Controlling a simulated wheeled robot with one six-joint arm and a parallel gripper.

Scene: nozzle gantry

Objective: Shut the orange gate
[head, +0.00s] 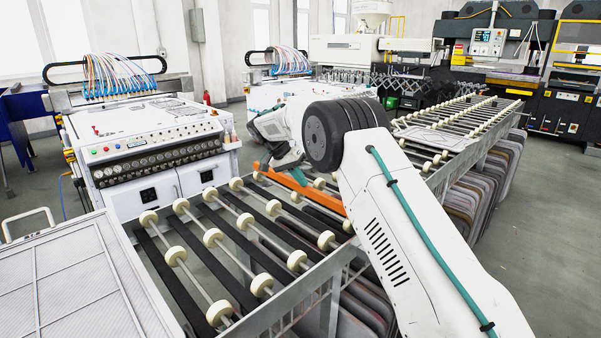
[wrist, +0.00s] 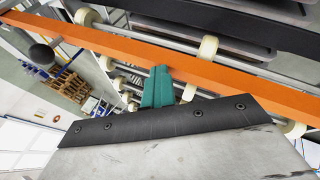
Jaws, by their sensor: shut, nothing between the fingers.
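The orange gate (head: 322,198) is a long flat bar lying slantwise across the roller conveyor, partly hidden behind my arm in the head view. In the wrist view the orange gate (wrist: 215,73) runs from the upper left to the right edge. My gripper (wrist: 160,72) shows there as teal fingers, shut and empty, with the tips at the bar's near edge. I cannot tell whether they touch it. In the head view my arm hides most of the gripper.
The conveyor (head: 330,263) has cream wheels on metal rods and dark strips. A white machine (head: 150,140) with coloured tubes stands at the left. Thick stacked sheets (head: 480,195) fill the space under the right-hand conveyor. Open floor lies at the right.

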